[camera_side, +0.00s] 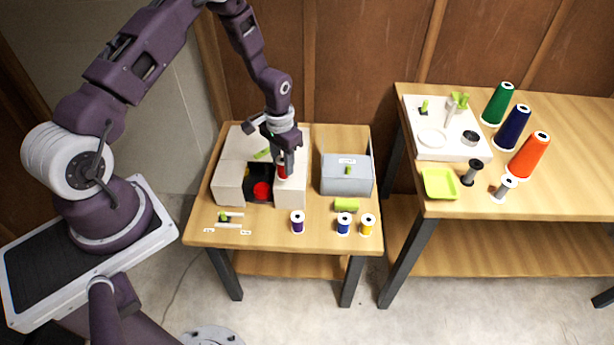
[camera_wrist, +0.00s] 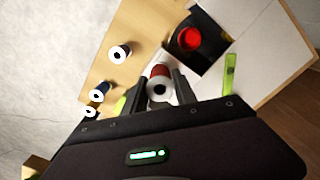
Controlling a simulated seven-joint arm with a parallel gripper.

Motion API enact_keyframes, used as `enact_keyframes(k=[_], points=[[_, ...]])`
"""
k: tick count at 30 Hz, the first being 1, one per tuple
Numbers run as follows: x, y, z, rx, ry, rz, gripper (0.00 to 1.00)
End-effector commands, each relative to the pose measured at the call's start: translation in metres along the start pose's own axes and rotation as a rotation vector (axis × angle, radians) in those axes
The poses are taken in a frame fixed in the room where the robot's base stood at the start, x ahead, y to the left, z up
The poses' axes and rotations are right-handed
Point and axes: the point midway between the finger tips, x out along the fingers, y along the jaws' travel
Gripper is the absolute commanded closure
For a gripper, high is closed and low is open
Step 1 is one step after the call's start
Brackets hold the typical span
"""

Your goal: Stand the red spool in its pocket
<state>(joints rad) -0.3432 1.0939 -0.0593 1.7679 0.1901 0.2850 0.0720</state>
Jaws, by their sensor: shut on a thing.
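The red spool (camera_side: 283,172) has white ends and is between the fingers of my gripper (camera_side: 286,164). In the wrist view my gripper (camera_wrist: 160,88) is shut on the red spool (camera_wrist: 160,72), with one white end facing the camera. The spool is over or close to the right white block; the exact gap cannot be told. A dark recess (camera_side: 254,175) lies left of the spool, between white blocks, with a round red pocket marking (camera_side: 262,191) in it. The red round also shows in the wrist view (camera_wrist: 188,39).
White blocks (camera_side: 229,184) flank the recess. A grey box (camera_side: 346,176) stands to the right. A second table (camera_side: 560,190) holds thread cones and a white board.

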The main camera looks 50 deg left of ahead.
Motion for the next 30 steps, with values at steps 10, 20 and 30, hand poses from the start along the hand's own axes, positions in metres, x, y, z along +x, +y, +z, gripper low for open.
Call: enact_keyframes(k=[10, 20, 30], points=[[0.000, -0.078, 0.027, -0.196, 0.000, 0.000, 0.89], [0.046, -0.080, 0.028, -0.201, -0.001, 0.001, 0.89], [0.073, -0.079, 0.028, -0.201, -0.002, 0.001, 0.89]])
